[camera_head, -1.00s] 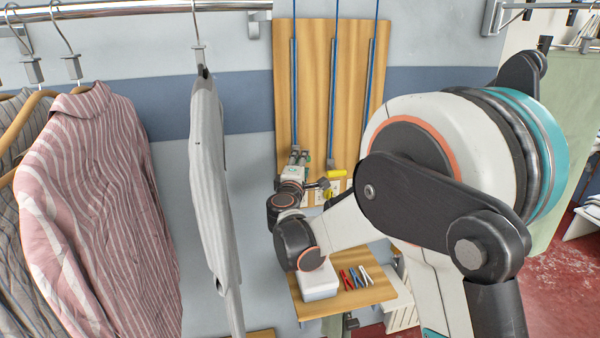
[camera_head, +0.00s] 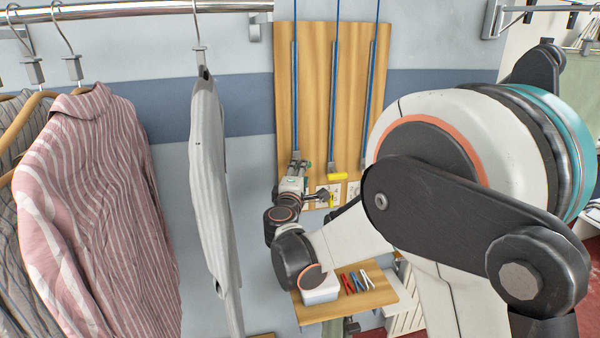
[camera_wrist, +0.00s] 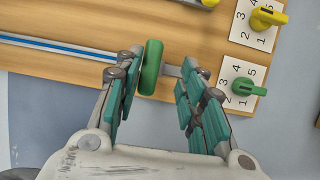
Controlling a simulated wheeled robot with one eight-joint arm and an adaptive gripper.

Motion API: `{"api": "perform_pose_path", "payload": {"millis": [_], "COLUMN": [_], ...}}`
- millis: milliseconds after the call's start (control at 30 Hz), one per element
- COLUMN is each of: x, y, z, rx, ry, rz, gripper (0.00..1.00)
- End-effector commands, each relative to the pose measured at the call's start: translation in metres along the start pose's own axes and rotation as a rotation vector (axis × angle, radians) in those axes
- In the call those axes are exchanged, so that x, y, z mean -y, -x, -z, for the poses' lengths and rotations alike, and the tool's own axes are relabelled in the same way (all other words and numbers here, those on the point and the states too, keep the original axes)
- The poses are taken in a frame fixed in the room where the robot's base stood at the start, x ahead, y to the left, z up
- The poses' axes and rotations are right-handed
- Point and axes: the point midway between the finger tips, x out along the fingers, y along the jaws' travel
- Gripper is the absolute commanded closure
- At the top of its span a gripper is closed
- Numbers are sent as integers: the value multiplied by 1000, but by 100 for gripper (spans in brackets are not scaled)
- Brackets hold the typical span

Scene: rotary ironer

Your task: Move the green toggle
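The green toggle (camera_wrist: 151,67) is a rounded green bar across the end of a rail on the wooden board. In the wrist view it lies between the two fingers of my gripper (camera_wrist: 158,75), close to the left finger. A clear gap separates it from the right finger, so my gripper is open. Whether the left finger touches it I cannot tell. In the head view my gripper (camera_head: 299,162) is at the lower left of the board (camera_head: 315,60), at the left rail's lower end, and largely hides the toggle.
A green knob (camera_wrist: 245,87) on a numbered card sits right of my gripper in the wrist view. A yellow knob (camera_wrist: 266,18) is above it. A yellow toggle (camera_head: 337,176) ends the middle rail. A grey garment (camera_head: 210,160) hangs left of my arm. A small shelf (camera_head: 345,305) is below.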

Motion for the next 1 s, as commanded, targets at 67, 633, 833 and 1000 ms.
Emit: {"api": "perform_pose_path", "payload": {"millis": [67,633,833,1000], "x": [0,0,0,0], "y": [6,42,54,65], "z": [1,0,0,1], "rx": [-1,-1,0,-1], "ry": [0,0,0,0], "rz": [0,0,0,0], "gripper": [63,63,63,63]}}
